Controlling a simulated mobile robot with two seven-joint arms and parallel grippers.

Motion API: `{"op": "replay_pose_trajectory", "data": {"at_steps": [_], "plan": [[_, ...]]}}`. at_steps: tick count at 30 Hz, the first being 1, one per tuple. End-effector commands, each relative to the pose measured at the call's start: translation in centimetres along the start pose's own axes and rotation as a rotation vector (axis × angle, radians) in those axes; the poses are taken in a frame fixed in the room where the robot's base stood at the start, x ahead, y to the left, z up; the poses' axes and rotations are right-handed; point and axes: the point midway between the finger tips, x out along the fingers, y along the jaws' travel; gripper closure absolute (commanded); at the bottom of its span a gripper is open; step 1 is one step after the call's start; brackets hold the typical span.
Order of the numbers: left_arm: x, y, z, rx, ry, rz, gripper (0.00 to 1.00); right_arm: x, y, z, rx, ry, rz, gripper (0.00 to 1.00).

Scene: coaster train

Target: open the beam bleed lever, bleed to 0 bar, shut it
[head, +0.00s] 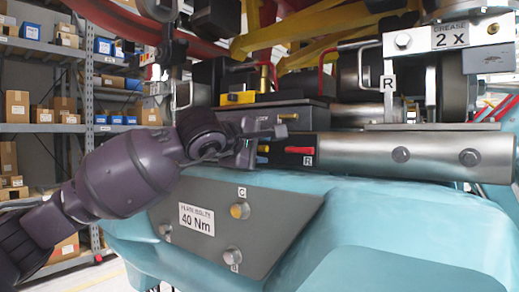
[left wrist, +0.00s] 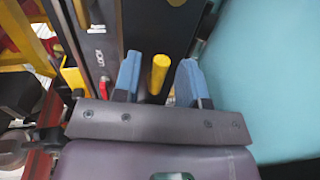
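My left gripper (head: 252,142) reaches in from the left in the head view, at the front of a dark block beside a steel cylinder. In the left wrist view its two blue fingers (left wrist: 157,78) are apart. A yellow handle (left wrist: 158,74), which looks like the lever, stands between them with a gap on both sides. In the head view a small yellow end (head: 263,149) shows beside the gripper; the rest is hidden. A red lever (head: 299,150) with an R label lies just to its right. No readable pressure gauge shows. My right gripper is not in view.
A steel cylinder (head: 400,153) runs right from the block. Below are a teal casing (head: 370,215) and a grey plate (head: 265,225) marked 40 Nm with bolts. Shelves (head: 40,90) stand at the back left.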

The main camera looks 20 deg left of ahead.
Motion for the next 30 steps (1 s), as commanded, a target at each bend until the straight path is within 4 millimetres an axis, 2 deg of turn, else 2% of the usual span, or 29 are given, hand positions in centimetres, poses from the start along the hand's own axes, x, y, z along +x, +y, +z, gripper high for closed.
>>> {"op": "replay_pose_trajectory", "data": {"at_steps": [5, 12, 18, 23, 30], "plan": [[-2.2, 0.0, -0.1, 0.002, 0.001, 0.001, 0.61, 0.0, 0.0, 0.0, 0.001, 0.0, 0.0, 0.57], [-6.6, 0.0, -0.1, 0.002, 0.002, 0.001, 0.61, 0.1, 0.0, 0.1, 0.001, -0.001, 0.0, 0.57], [-9.3, 0.0, -0.1, 0.001, 0.001, 0.001, 0.61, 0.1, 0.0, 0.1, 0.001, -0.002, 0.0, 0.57], [-10.4, 0.0, 0.0, 0.001, 0.001, -0.001, 0.61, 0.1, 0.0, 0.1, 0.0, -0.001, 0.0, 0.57], [-10.5, 0.0, 0.0, 0.001, 0.0, 0.0, 0.61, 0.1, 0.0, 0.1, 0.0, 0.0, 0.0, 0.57]]}}
